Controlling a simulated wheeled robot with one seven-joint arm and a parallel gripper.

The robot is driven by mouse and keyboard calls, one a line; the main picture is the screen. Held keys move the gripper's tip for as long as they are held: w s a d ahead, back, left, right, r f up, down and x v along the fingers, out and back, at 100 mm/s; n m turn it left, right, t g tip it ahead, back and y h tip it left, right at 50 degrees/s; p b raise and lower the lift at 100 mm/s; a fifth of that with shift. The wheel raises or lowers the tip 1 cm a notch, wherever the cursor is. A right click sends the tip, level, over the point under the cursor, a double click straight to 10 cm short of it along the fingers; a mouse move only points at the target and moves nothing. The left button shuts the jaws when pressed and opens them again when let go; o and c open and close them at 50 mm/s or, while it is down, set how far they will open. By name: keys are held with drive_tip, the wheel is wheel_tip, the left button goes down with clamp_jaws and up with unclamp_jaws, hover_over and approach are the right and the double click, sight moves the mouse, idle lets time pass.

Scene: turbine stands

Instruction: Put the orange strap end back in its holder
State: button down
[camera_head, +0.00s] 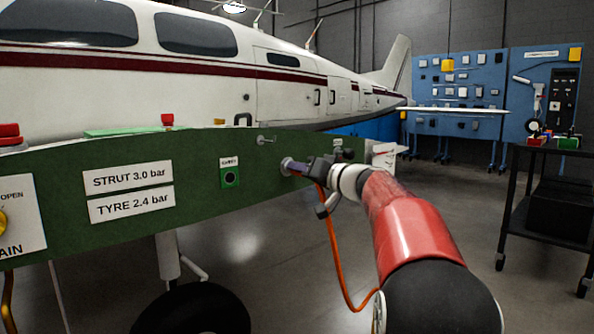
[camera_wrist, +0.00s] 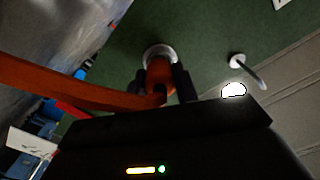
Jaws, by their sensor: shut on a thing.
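The orange strap end (camera_wrist: 160,72) is between the two dark fingers of my gripper (camera_wrist: 161,84), which is shut on it. Its far end meets a pale metal ring (camera_wrist: 158,50) on the green panel, which looks like the holder. The end overlaps the ring's opening; I cannot tell how deep it sits. In the head view my gripper (camera_head: 302,167) is up against the panel beside the same ring (camera_head: 285,165), and the fingers hide the strap end. The orange strap (camera_head: 335,245) hangs from my gripper in a loose loop toward my arm.
The green panel (camera_head: 130,225) carries pressure labels and a small green box (camera_head: 230,173). A peg (camera_wrist: 238,62) sticks out close to the ring, also visible in the head view (camera_head: 266,139). A black cart (camera_head: 550,151) stands right. Open floor lies between.

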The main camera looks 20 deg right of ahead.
drive_tip(key=shift+s+d+b, duration=0.25)
drive_tip(key=shift+s+b, duration=0.2)
drive_tip(key=shift+s, duration=0.15)
idle(0.3)
drive_tip(key=shift+b+v, duration=0.9)
drive_tip(key=shift+v, duration=0.55)
